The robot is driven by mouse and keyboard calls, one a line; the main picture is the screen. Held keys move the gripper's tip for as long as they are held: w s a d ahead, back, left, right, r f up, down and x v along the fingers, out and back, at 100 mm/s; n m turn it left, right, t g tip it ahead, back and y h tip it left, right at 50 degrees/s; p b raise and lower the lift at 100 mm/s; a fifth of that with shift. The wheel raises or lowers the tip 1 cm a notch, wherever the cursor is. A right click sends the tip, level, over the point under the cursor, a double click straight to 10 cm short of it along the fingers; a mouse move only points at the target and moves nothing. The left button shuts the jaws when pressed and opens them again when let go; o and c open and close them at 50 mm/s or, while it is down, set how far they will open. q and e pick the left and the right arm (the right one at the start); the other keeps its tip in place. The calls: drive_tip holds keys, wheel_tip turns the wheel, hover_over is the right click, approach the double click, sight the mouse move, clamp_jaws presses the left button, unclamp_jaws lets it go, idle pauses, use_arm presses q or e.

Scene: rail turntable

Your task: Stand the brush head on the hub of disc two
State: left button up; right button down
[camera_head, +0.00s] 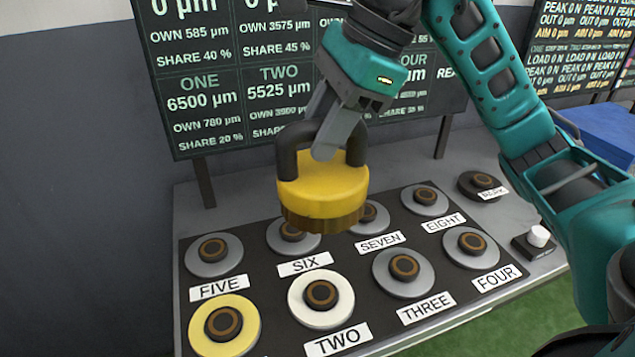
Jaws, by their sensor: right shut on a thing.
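The brush head (322,190) is a yellow block with a dark arched handle and brown bristles underneath. My right gripper (328,148) is shut on the handle and holds the brush head upright in the air. The brush head is over the back row of discs in the picture and partly covers the discs of six and seven. Disc two (298,311) is white, with a dark and brown ring-shaped hub (321,294) at its middle. The hub is bare and lies below the brush head in the picture, with a gap between them. My left gripper is not in view.
A dark panel holds two rows of hubbed discs with name labels; a yellow disc (199,338) sits left of disc two, and grey disc three (384,280) right. A dark disc (467,184) and a white knob (539,233) stand at the right. Display boards rise behind.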

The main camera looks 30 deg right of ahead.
wheel_tip(320, 180, down, 20)
drive_tip(key=b, duration=0.3)
drive_tip(key=shift+r, duration=0.2)
idle(0.3)
drive_tip(key=shift+f, duration=0.15)
drive_tip(key=c, duration=1.2)
unclamp_jaws()
drive_tip(key=shift+c, duration=0.2)
drive_tip(key=o, duration=0.4)
drive_tip(key=shift+o, duration=0.2)
